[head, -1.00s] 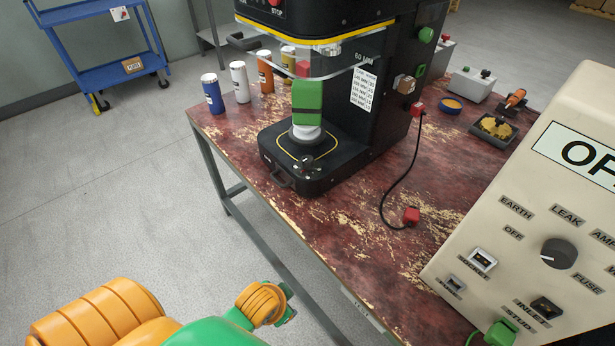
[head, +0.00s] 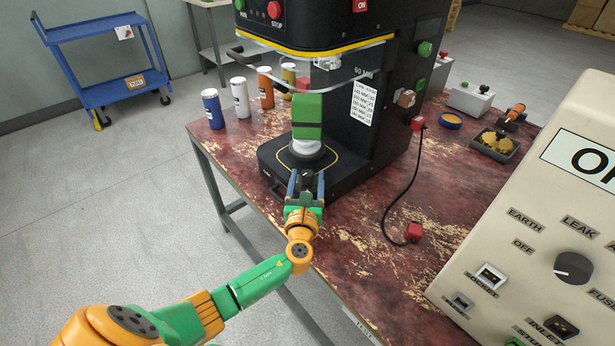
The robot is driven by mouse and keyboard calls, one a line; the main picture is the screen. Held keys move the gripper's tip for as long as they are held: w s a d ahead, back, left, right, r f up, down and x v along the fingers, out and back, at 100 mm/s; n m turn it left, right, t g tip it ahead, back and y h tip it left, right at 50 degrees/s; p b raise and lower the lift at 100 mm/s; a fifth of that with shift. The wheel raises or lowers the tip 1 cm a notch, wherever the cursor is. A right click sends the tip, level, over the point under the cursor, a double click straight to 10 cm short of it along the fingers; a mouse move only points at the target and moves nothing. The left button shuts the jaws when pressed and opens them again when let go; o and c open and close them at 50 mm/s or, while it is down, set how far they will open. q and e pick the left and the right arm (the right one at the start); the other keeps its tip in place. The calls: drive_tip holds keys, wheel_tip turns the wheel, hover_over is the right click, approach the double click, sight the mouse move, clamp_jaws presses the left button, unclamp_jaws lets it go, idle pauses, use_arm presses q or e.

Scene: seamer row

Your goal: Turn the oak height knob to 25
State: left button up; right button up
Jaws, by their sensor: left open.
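The black seamer (head: 342,95) stands on the worn red bench. A small tan-brown, wood-coloured knob (head: 406,98) sits on its right side; I take it to be the oak height knob. Its setting is too small to read. A white chart (head: 364,103) and "60 MM" lettering are on the column to its left. My left gripper (head: 306,183) is open and empty, at the front edge of the seamer's base, its fingers pointing toward the round plate. It is well left of and below the knob. My right gripper is not in view.
A green block-like piece (head: 307,117) stands over the plate beneath a clear guard. Several cans (head: 240,98) stand left of the seamer. A black cable runs to a red plug (head: 414,232). A cream panel (head: 540,230) fills the right foreground. Bench front is clear.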

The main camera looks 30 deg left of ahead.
use_arm(q)
drive_tip(key=shift+x, duration=0.8)
drive_tip(key=shift+s, duration=0.1)
clamp_jaws()
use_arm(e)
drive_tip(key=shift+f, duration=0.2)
